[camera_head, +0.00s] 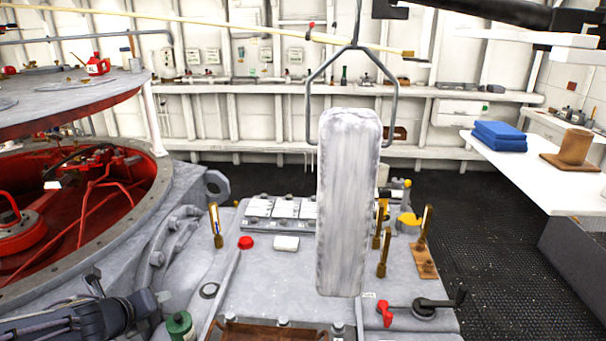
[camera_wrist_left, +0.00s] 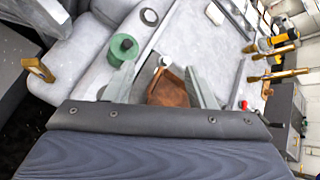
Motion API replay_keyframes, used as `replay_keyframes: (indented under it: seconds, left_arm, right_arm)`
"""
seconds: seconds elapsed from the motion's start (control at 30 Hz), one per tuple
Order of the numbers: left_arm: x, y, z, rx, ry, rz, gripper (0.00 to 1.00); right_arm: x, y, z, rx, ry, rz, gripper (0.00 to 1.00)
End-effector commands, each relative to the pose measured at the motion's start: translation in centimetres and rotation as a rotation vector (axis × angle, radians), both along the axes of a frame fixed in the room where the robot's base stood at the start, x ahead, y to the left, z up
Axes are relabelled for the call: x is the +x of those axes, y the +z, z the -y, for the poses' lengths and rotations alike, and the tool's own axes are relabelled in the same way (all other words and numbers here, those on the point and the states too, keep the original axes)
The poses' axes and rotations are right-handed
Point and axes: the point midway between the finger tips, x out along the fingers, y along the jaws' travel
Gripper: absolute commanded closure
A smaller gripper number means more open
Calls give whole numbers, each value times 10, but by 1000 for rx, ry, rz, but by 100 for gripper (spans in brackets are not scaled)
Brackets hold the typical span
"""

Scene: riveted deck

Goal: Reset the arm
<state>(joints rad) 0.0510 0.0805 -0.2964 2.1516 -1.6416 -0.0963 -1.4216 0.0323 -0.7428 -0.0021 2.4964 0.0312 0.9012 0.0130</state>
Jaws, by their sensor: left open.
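My left arm comes in from the lower left in the head view, low beside the grey machine deck (camera_head: 270,285). In the left wrist view my left gripper (camera_wrist_left: 162,78) has its two grey fingers apart, with nothing between them that I can see held. A rusty brown tray (camera_wrist_left: 167,88) shows beyond the fingers; its edge also shows at the bottom of the head view (camera_head: 275,332). A green round can (camera_wrist_left: 123,48) stands near the left finger and also shows in the head view (camera_head: 180,325). My right gripper is not seen.
Brass posts (camera_head: 383,255), a red knob (camera_head: 246,242) and a red lever (camera_head: 386,313) stick up from the deck. A white table (camera_head: 540,170) with blue cloths (camera_head: 498,136) stands right. Dark floor lies between.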

Motion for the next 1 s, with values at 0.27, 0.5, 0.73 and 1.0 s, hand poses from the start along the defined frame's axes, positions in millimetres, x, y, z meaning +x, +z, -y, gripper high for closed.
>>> replay_keyframes:
  seconds: [0.27,0.5,0.73,1.0]
  left_arm:
    - [-86,44,-13,-843,979,17,50]
    - [-179,36,49,-1531,1680,-215,50]
    - [-232,35,110,-1827,2068,-505,50]
    - [-241,35,124,-1866,2148,-579,50]
  right_arm:
    - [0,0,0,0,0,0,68]
    - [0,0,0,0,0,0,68]
    - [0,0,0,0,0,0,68]
    - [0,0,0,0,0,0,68]
